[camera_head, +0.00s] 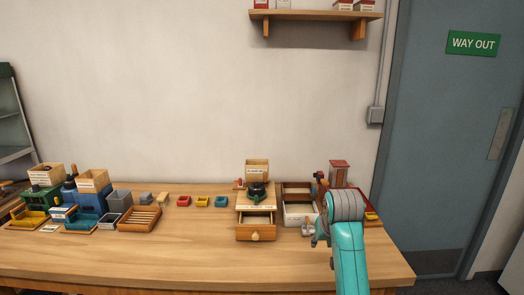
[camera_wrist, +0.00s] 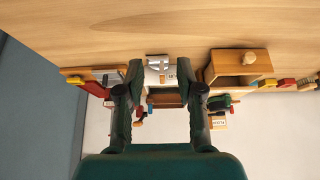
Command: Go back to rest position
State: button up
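My gripper (camera_wrist: 160,70) is open in the wrist view, its two dark green fingers standing apart with nothing held between them. Between and beyond the fingers lies a white box (camera_wrist: 155,75), with the wooden drawer unit (camera_wrist: 228,68) to the right in that upside-down view. In the head view my teal arm reaches up from the lower right over the table (camera_head: 190,258). The gripper is mostly hidden there behind the grey wrist joint, near the white box (camera_head: 292,220). Whether the fingers touch anything cannot be told.
The drawer unit (camera_head: 243,222) has its drawer (camera_head: 262,232) pulled out. Small yellow (camera_head: 202,202) and blue (camera_head: 221,201) bins stand left of it. A wooden tray (camera_head: 139,220) and coloured machines are further left. A shelf (camera_head: 315,15) hangs above. The table's front is clear.

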jog(key=s+f+t, duration=0.1)
jog(key=s+f, duration=0.6)
jog(key=f, duration=0.5)
jog(key=s+f+t, duration=0.2)
jog(key=s+f, duration=0.5)
jog(key=f, duration=0.5)
jog(key=s+f+t, duration=0.1)
jog(key=s+f, duration=0.3)
jog(key=s, duration=0.7)
jog(key=s+r+t, duration=0.1)
jog(key=s+t, duration=0.1)
jog(key=s, duration=1.7)
jog(key=s+r+t, duration=0.2)
jog(key=s+r, duration=1.2)
jog(key=s, duration=0.2)
jog(key=shift+s+d+t, duration=0.25)
jog(key=shift+d+t, duration=0.15)
jog(key=shift+d, duration=0.05)
